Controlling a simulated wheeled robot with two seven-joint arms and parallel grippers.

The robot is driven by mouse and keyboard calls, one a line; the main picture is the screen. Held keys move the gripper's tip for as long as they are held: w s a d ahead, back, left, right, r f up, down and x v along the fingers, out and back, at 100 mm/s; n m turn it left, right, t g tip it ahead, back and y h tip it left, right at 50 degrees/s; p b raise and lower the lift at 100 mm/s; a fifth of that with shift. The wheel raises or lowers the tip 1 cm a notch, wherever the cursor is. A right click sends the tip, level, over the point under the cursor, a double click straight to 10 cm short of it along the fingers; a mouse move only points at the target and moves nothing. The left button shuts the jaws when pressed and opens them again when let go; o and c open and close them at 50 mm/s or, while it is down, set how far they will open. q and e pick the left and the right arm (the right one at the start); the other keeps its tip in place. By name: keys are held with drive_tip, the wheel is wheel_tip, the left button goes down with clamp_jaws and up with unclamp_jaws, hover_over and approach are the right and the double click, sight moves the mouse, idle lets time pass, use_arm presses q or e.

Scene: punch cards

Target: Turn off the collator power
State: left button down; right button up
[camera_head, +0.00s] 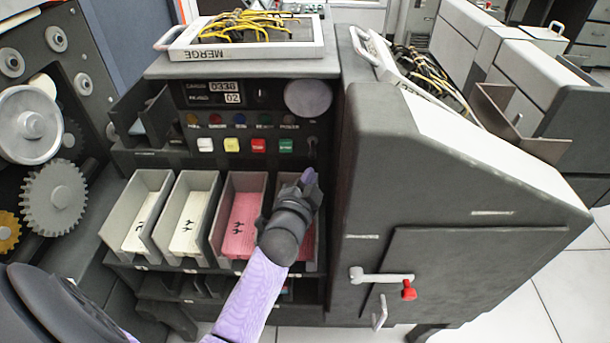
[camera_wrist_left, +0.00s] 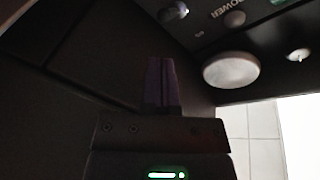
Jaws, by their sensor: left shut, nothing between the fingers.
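The collator (camera_head: 225,160) stands in the middle with a dark control panel (camera_head: 250,112). A small lever-like switch (camera_head: 312,147) shows at the panel's lower right. In the left wrist view, a POWER label (camera_wrist_left: 228,8) and a shiny metal piece (camera_wrist_left: 175,12), probably that switch, are near the top edge. My left gripper (camera_head: 309,174) is just below the switch in the head view, fingers pointing up at the panel. Its fingers (camera_wrist_left: 162,84) are shut and empty, and I see no contact with the switch. The lever's position is too small to tell. My right gripper is not in view.
A row of lit buttons (camera_head: 231,145) sits left of the switch, a round grey disc (camera_head: 308,98) above. Card bins (camera_head: 189,212) lie below the panel, partly behind my left arm. The sloping grey housing (camera_head: 400,170) stands close on the right.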

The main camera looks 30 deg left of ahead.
use_arm(q)
drive_tip(key=shift+v, duration=1.55)
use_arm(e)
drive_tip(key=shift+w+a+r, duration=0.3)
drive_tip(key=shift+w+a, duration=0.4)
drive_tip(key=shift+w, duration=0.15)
